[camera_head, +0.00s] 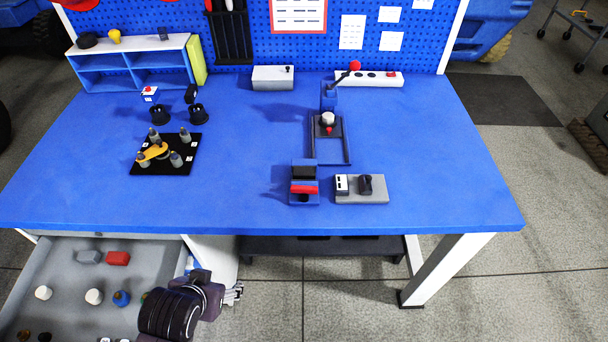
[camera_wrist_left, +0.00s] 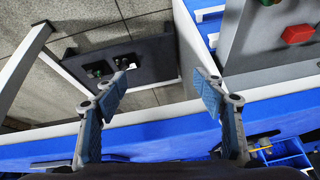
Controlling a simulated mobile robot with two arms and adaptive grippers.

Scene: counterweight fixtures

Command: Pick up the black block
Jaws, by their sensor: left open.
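Several dark things show in the head view, and I cannot tell for certain which is the black block. A small black upright piece (camera_head: 191,94) stands on the blue table behind two black round holders (camera_head: 198,114). Small dark pieces (camera_head: 45,337) lie in the open drawer, cut by the bottom edge of the picture. My left gripper (camera_head: 236,293) is at the drawer's right side, below the table's front edge. In the left wrist view its two fingers (camera_wrist_left: 163,84) are spread apart with nothing between them. My right gripper is not in view.
The grey drawer (camera_head: 62,300) holds a red block (camera_head: 118,258), a grey block (camera_head: 89,256) and several knobs. The blue table (camera_head: 420,140) carries a black pegged mat (camera_head: 143,166), a lever fixture (camera_head: 329,125) and a switch box (camera_head: 362,196). A dark shelf (camera_head: 320,246) lies under the table.

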